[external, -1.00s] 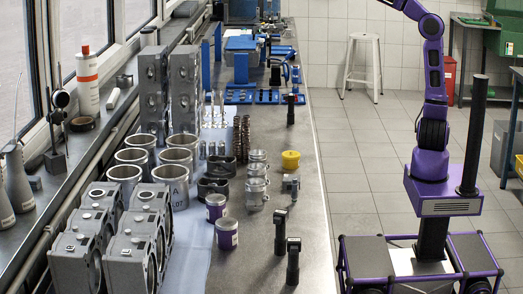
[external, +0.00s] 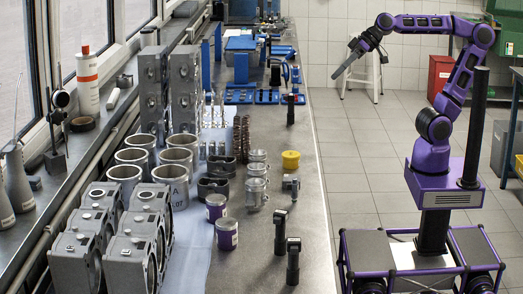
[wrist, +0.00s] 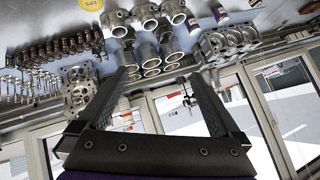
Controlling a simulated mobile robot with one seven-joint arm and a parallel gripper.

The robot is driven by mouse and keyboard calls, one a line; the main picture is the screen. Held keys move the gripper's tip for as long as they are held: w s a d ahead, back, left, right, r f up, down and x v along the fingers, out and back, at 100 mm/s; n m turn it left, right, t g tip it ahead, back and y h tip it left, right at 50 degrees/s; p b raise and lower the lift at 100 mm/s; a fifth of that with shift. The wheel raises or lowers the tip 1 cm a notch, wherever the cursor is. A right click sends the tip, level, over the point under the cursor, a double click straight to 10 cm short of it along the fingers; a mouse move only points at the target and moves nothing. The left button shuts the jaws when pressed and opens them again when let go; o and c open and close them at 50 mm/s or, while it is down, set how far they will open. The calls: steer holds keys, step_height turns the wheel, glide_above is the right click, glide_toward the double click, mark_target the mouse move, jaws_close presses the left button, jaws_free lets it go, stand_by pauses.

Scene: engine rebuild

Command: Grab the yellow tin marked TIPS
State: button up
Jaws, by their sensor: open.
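Purple-banded cans (external: 227,232), cylinder liners (external: 171,185) and engine blocks crowd the bench (external: 270,275). A white stool (external: 374,72) stands behind my gripper.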

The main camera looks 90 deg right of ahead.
steer(key=s+f+n+g+h, duration=0.1)
steer(key=s+f+g+h, duration=0.2)
steer(key=s+f, duration=0.6)
steer(key=shift+s+a+f+n+h+p, duration=0.3)
steer(key=shift+a+f+h+p, duration=0.1)
steer(key=shift+f, duration=0.3)
steer(key=shift+w, duration=0.1)
